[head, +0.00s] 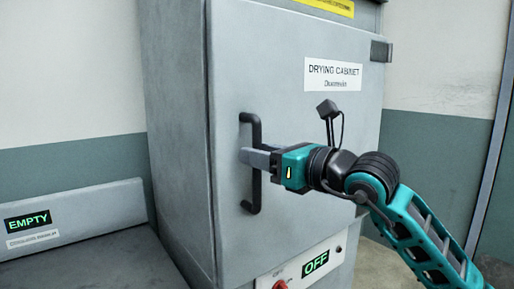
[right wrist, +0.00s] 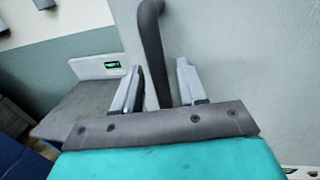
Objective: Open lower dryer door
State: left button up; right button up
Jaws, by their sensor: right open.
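The grey drying cabinet door (head: 300,120) has a "DRYING CABINET" label and looks shut. A black vertical bar handle (head: 250,190) is on its left side, and a dark hinge shows at its upper right edge. My right gripper (head: 255,158) is at the middle of the handle. In the right wrist view the handle (right wrist: 152,45) runs between the two fingers of my right gripper (right wrist: 158,85). The fingers are open, with visible room on the right side of the bar. My left gripper is not in view.
Below the door is a panel with a green "OFF" display (head: 315,263) and a red knob (head: 280,285). At the left a grey bench unit (head: 90,265) carries an "EMPTY" display (head: 28,221). Open floor shows to the right of the cabinet, before a wall.

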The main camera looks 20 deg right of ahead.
jog(key=shift+w+a, duration=0.4)
jog(key=shift+w, duration=0.15)
grip_shut()
